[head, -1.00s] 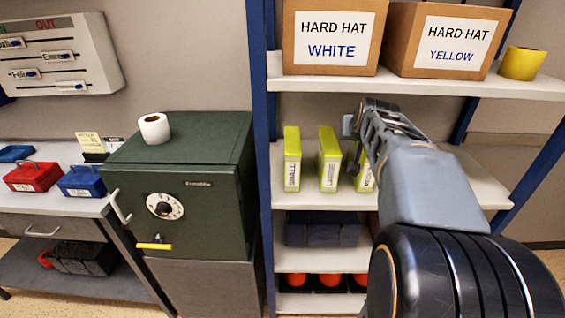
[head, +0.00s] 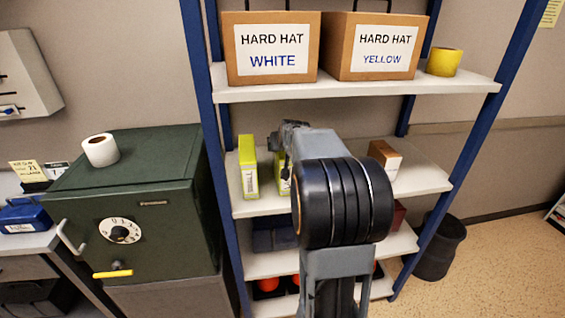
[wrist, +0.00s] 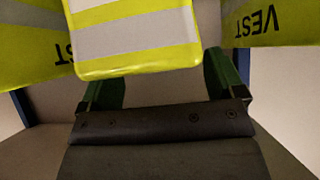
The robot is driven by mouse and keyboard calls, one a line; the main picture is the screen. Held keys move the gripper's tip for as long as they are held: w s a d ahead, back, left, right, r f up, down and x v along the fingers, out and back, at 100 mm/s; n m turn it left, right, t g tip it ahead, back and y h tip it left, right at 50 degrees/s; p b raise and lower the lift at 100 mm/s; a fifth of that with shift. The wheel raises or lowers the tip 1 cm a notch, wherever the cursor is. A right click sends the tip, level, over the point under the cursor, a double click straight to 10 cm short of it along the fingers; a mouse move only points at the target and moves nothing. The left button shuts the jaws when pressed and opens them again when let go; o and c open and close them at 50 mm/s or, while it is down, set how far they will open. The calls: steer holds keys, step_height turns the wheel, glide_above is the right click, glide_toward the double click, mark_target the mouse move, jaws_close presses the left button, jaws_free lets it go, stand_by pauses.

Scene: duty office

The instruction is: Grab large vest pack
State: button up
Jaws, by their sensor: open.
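Yellow-green vest packs stand upright on the middle shelf. One pack (head: 248,166) shows clear at the left, its white label too small to read surely. Another pack (head: 284,186) is mostly hidden by my arm. My gripper (head: 291,138) is at these packs, largely covered by my own arm. In the wrist view my gripper (wrist: 163,72) is open, with a pack with grey bands (wrist: 137,35) ahead between its dark green fingers. Packs marked VEST flank it at left (wrist: 32,50) and right (wrist: 280,24). I cannot tell which one is large.
Boxes marked HARD HAT WHITE (head: 272,48) and HARD HAT YELLOW (head: 375,46) stand on the shelf above, beside a yellow roll (head: 444,62). A brown box (head: 384,157) is at the right. Blue shelf posts (head: 203,130) flank the bay. A green safe (head: 135,205) stands left.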

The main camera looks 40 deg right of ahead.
steer(key=shift+x, duration=1.45)
steer(key=c, duration=1.3)
steer(key=shift+c, duration=0.4)
steer(key=shift+r, duration=0.1)
